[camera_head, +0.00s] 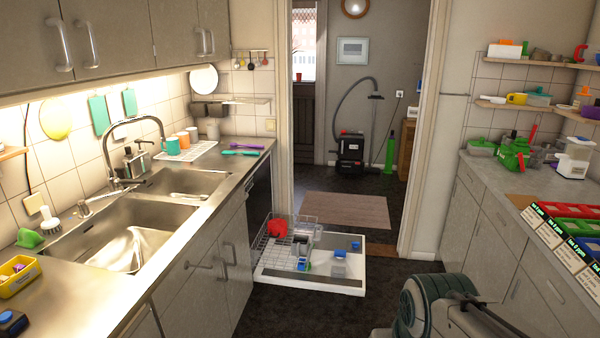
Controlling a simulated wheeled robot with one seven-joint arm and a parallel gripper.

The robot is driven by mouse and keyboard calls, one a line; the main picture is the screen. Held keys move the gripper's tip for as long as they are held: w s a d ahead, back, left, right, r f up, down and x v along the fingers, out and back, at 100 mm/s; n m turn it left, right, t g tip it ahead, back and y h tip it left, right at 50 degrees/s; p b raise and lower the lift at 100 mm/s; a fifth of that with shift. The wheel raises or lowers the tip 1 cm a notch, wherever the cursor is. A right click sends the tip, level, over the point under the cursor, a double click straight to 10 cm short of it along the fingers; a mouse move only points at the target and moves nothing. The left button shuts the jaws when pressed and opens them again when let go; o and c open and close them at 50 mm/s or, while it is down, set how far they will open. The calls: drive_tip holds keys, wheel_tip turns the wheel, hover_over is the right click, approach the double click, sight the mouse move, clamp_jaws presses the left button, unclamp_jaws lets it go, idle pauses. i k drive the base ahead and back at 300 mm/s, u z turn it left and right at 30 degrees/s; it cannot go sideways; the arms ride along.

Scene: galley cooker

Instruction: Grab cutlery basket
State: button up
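An open dishwasher (262,190) stands under the left counter, with its white door (310,283) folded down low over the floor. A wire rack (268,255) is drawn out over the door. A small grey upright container (303,242), which looks like the cutlery basket, stands at the rack's right side; its details are too small to tell. A red item (278,228) sits in the rack, and small blue and grey pieces (339,269) lie on the door. Part of my arm shows at the bottom right, well apart from the dishwasher. My gripper's fingertips are not in view.
The left counter holds a double sink (125,238), cups and a yellow box (18,277). The right counter carries red, green and blue bins (575,225). Dark floor is clear between the counters, right of the door. A rug (345,210) and vacuum cleaner (351,152) are beyond.

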sight(300, 242)
drive_tip(key=u, duration=0.1)
drive_tip(key=i, duration=3.35)
drive_tip(key=z, duration=0.05)
